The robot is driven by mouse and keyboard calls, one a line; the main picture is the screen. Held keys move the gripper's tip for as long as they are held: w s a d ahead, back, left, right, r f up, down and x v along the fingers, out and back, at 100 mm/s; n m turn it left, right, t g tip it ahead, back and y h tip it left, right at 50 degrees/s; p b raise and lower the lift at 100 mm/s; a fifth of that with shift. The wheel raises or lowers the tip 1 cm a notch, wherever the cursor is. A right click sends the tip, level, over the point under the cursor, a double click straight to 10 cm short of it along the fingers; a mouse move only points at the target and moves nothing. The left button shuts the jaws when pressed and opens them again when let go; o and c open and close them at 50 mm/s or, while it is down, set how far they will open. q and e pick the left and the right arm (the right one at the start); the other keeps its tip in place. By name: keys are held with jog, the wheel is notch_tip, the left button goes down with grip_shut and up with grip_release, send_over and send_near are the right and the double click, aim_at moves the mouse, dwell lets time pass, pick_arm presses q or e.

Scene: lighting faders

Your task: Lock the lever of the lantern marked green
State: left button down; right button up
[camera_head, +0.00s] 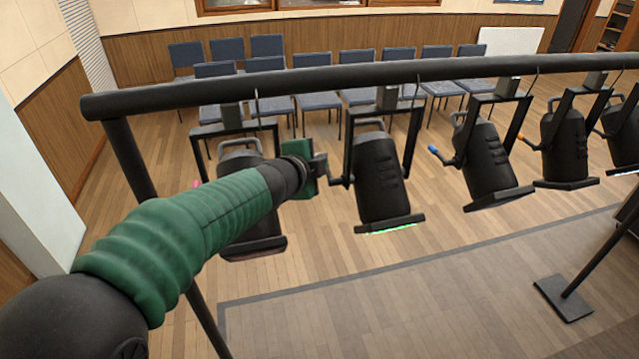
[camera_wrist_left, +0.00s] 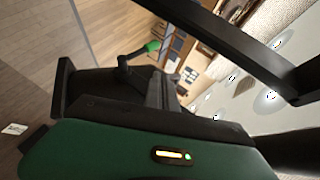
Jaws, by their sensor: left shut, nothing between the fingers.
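The lantern with the green-lit lower edge (camera_head: 378,185) hangs in a black yoke from the bar, second from the left, tilted slightly. My left gripper (camera_head: 322,172) is at the left side of its yoke, shut and empty, beside the lantern's lever. In the head view the gripper mostly hides that lever. In the left wrist view a lever with a green tip (camera_wrist_left: 152,47) sticks out just beyond the gripper's green housing. I cannot tell whether the fingers touch it. My right gripper is not in view.
A black bar (camera_head: 300,83) runs across above. The leftmost lantern (camera_head: 250,235) hangs partly behind my left arm. A blue-levered lantern (camera_head: 485,160) and an orange-levered one (camera_head: 562,145) hang to the right. Blue chairs (camera_head: 312,83) stand on the floor behind.

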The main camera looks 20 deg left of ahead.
pick_arm(q)
jog(key=s+d, duration=0.2)
jog(key=s, duration=0.4)
jog(key=shift+s+d+r+b, duration=0.2)
jog(key=shift+s+r+b, duration=0.1)
jog(key=shift+s+r, duration=0.1)
jog(key=shift+w+f, duration=0.1)
